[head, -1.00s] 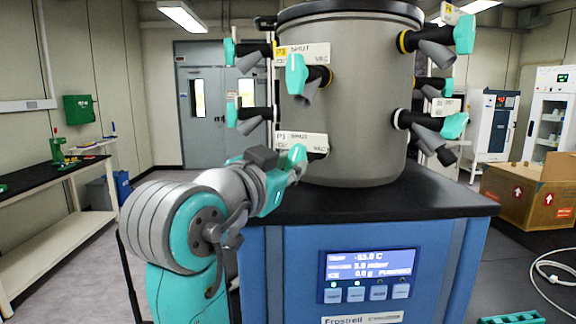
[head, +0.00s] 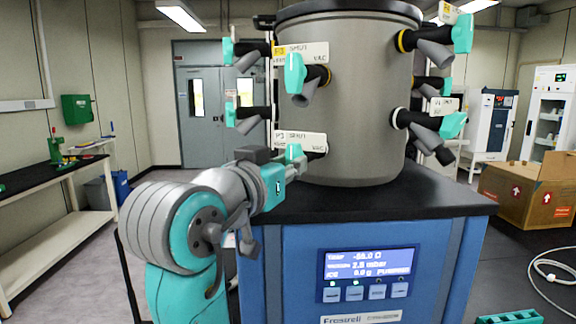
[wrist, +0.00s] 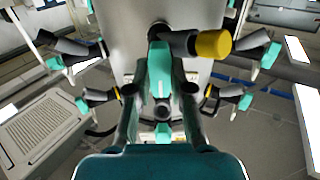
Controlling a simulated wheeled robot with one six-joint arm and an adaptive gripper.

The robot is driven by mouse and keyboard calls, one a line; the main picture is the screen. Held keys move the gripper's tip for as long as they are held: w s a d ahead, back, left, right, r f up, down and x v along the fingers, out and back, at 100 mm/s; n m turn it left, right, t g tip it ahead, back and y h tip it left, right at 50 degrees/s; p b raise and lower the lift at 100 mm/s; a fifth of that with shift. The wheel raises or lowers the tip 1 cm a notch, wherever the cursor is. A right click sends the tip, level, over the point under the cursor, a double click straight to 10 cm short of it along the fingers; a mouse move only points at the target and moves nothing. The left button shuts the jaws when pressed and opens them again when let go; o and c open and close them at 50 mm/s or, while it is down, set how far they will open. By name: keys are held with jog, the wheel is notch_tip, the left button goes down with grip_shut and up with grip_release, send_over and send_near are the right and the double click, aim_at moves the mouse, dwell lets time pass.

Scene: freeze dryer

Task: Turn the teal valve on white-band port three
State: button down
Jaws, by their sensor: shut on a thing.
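The teal valve handle (head: 293,152) of port three is at the lower front of the grey steel drum (head: 350,95), in front of a white tag reading P3 and SHUT. My gripper (head: 295,167) comes from the lower left and is shut on this handle. Its fingers hide the lower part of the handle. In the wrist view, the two dark fingers of my gripper (wrist: 160,105) stand on either side of teal parts in line. I cannot tell there exactly where the fingers touch the handle.
Above it is another teal valve (head: 294,73) with a yellow-banded tag. More teal-handled ports stick out at both sides of the drum. The blue cabinet (head: 450,260) has a lit display (head: 367,273). A cardboard box (head: 530,195) stands at right, a bench (head: 50,180) at left.

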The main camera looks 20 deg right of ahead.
jog(key=c, duration=1)
grip_release()
jog(key=shift+c, duration=0.2)
jog(key=shift+a, duration=0.15)
jog(key=v, duration=1.1)
jog(key=shift+s+a, duration=0.25)
jog(key=shift+s, duration=0.1)
